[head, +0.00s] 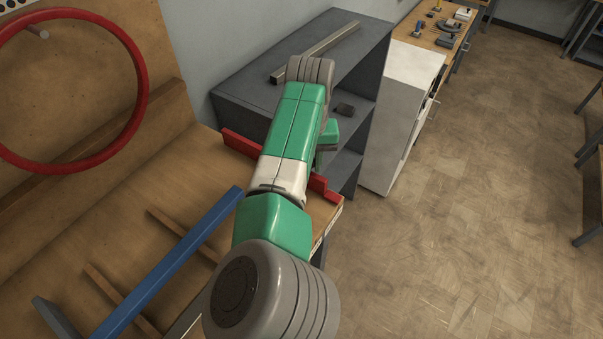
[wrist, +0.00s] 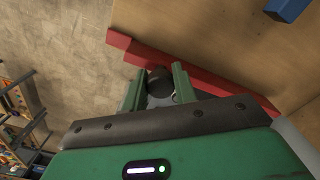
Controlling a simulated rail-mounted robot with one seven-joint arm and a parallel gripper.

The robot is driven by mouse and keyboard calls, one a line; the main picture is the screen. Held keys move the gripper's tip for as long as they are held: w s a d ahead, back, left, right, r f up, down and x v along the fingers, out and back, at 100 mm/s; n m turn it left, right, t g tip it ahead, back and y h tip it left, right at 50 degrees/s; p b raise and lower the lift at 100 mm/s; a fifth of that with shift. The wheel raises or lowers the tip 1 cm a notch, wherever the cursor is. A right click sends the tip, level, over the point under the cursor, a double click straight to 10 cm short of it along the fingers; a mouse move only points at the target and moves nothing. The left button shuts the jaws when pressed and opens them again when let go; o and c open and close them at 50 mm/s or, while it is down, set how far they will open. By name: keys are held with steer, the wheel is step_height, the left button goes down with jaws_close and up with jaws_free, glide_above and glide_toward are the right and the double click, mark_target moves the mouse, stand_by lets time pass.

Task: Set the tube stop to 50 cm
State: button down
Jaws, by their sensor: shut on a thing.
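The tube stop appears to be the red bar (head: 240,145) across the far end of the wooden bench. My arm hides its middle in the head view. In the wrist view the red bar (wrist: 150,54) runs diagonally past the fingertips. My gripper (wrist: 159,74) is shut on a dark round knob (wrist: 160,82) beside the red bar. The head view hides the fingers and the knob behind my arm. A pale strip with small marks (head: 322,243) runs along the bench's right edge; I cannot read its figures, so the stop's setting cannot be told.
A blue tube (head: 170,265) lies on the bench (head: 90,225), left of my arm; its end shows in the wrist view (wrist: 288,8). A red ring (head: 140,100) hangs on the left board. A grey shelf (head: 245,105) stands beyond the bench.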

steer(key=shift+w, duration=0.15)
steer(key=c, duration=1.1)
jaws_free()
steer(key=shift+d, duration=0.15)
step_height(320, 180, up, 8)
steer(key=shift+f+b, duration=0.1)
steer(key=shift+b, duration=0.55)
